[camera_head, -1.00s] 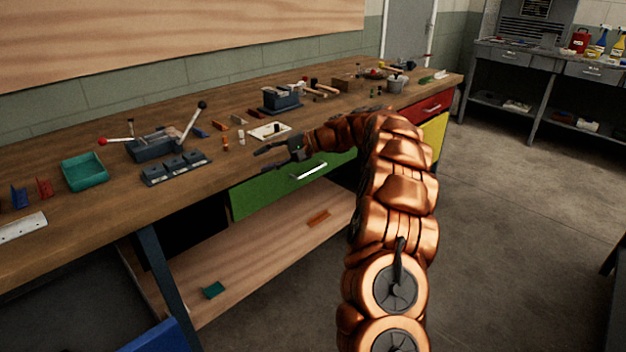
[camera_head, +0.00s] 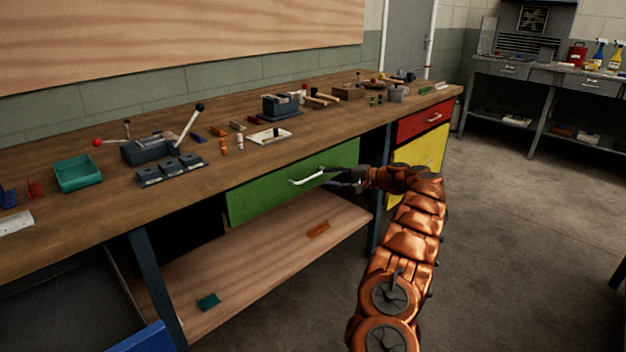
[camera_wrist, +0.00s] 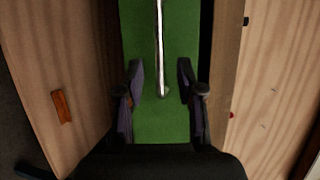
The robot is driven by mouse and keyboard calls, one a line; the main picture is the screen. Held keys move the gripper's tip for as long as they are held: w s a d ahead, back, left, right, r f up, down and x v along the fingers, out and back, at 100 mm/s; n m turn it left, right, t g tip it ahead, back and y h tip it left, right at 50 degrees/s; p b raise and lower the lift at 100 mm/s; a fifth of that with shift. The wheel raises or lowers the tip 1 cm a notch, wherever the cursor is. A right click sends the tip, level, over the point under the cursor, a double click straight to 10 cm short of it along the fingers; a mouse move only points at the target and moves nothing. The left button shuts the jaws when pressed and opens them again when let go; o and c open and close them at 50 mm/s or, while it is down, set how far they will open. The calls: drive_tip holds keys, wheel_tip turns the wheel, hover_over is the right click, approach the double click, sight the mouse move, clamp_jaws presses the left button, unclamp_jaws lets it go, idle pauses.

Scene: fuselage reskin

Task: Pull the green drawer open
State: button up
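The green drawer (camera_head: 262,190) is in the front of the wooden workbench and looks closed. Its pale bar handle (camera_head: 308,177) stands out from the drawer front. My gripper (camera_head: 333,176) is at the right end of the handle, in front of the drawer. In the wrist view the green drawer front (camera_wrist: 140,50) fills the middle, and the handle (camera_wrist: 159,45) runs down between the two fingers. My gripper (camera_wrist: 160,78) is open there, with a gap on each side of the handle's end. I cannot tell whether a finger touches the drawer front.
The workbench top (camera_head: 200,185) carries a teal tray (camera_head: 78,173), a vise-like tool (camera_head: 150,150) and small parts. A wooden lower shelf (camera_head: 270,255) lies below the drawer. A red drawer (camera_head: 424,120) and a yellow panel (camera_head: 420,152) are to the right. The floor in front is clear.

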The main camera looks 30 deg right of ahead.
sight(314, 177)
drive_tip(key=x, duration=0.7)
drive_tip(key=shift+c, duration=0.2)
clamp_jaws()
drive_tip(key=shift+s, duration=0.1)
idle(0.4)
